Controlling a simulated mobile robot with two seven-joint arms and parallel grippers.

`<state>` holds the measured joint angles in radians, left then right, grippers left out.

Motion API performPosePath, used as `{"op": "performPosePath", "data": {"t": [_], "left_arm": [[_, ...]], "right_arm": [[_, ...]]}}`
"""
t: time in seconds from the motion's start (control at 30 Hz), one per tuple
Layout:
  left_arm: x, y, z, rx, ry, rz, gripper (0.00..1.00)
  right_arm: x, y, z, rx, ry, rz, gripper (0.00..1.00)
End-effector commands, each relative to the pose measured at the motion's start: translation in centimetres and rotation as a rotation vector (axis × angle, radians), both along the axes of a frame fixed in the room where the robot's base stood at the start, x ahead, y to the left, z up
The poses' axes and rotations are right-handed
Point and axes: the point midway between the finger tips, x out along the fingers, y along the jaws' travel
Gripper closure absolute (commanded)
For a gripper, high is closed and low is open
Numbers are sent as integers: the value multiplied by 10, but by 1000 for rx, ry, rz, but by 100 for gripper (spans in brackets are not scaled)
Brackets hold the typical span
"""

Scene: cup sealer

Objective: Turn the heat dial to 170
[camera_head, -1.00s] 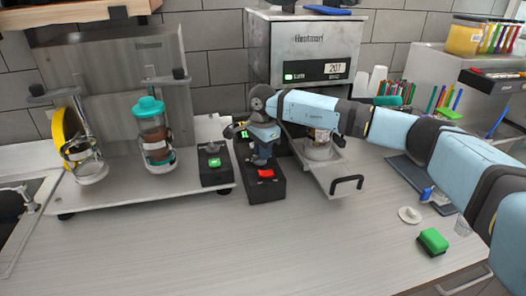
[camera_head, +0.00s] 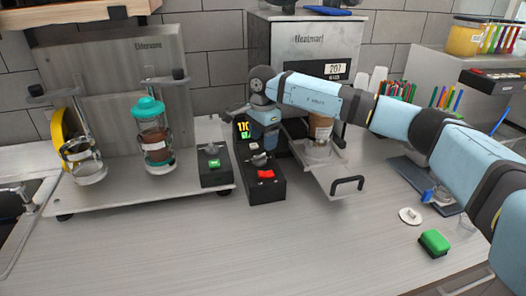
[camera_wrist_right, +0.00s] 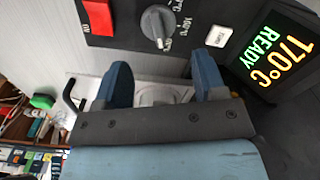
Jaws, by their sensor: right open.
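The heat dial (camera_head: 260,160) is a grey knob on a black control box (camera_head: 266,190), behind a red switch (camera_head: 265,174). It also shows in the right wrist view (camera_wrist_right: 158,24), upright in the panel near a 160°C mark. The box's display (camera_wrist_right: 278,55) reads "170°C READY" there; its digits partly show in the head view. My right gripper (camera_wrist_right: 163,78) is open and empty, its blue fingers apart from the dial. My left gripper is out of view.
A metal drawer (camera_head: 325,175) with a cup (camera_head: 320,128) stands right of the box, close to my right arm. A smaller black box (camera_head: 214,165) with a green button stands left. The counter in front (camera_head: 200,245) is clear.

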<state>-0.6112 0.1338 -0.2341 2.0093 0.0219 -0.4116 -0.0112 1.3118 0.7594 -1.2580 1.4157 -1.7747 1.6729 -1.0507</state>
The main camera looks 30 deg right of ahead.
Motion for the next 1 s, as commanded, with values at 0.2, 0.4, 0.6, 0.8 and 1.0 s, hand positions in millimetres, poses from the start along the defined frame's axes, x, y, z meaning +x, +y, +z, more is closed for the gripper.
{"op": "performPosePath", "data": {"t": [0.2,0.4,0.6,0.8,1.0], "left_arm": [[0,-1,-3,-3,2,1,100],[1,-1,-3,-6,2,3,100],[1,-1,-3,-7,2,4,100],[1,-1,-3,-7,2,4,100],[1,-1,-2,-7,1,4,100]], "right_arm": [[0,0,49,0,0,0,36],[0,0,75,-1,3,0,36],[0,0,82,0,5,1,36],[0,0,82,0,4,1,36],[0,0,82,0,4,1,36]]}}
